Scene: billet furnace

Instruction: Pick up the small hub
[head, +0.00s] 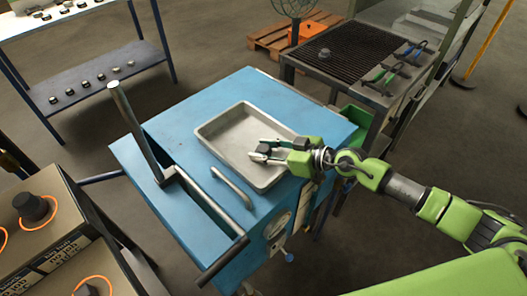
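My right gripper (259,151) is over the grey metal tray (225,135) on the blue table. Its two dark fingertips point left and look a little apart, with nothing clearly held between them. I cannot pick out the small hub with certainty. A dark round part (33,207) stands on a box at the left, inside an orange ring; lettering on that box seems to read "big hub". A second dark part (88,290) is cut off at the bottom edge. A small grey round part (324,53) sits on the dark grate. My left gripper is not in view.
The blue table (180,115) carries an upright metal bar (135,130) and a loose-looking handle (231,187). The grate bench (350,50) stands behind at the right, with tongs (385,72) on its edge. A shelf (95,75) at the upper left holds several small dark parts.

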